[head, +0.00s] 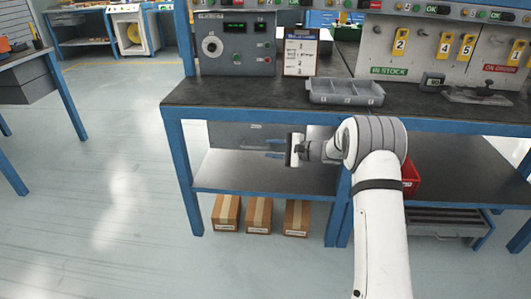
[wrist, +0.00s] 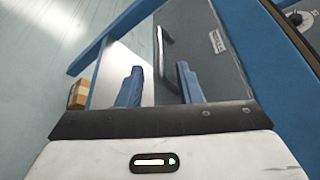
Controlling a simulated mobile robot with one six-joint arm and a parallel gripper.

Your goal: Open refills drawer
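The drawer (head: 228,136) is a grey front under the left part of the benchtop. It looks closed. In the wrist view its dark front (wrist: 205,62) fills the upper middle, with a small pale label (wrist: 216,42) too blurred to read surely. A metal bar handle (wrist: 164,50) stands out from the front. My gripper (head: 269,148) is in front of the drawer, with its two blue fingers apart. In the wrist view my gripper (wrist: 157,76) has the handle showing between its fingers, nearer the right one. I cannot tell whether they touch it.
The benchtop (head: 240,95) is above my gripper, and a lower shelf (head: 265,178) is below it. Blue legs (head: 186,170) frame the bay. Several cardboard boxes (head: 258,214) stand on the floor. A grey tray (head: 345,91) sits on the bench. A red bin (head: 411,176) is behind my arm.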

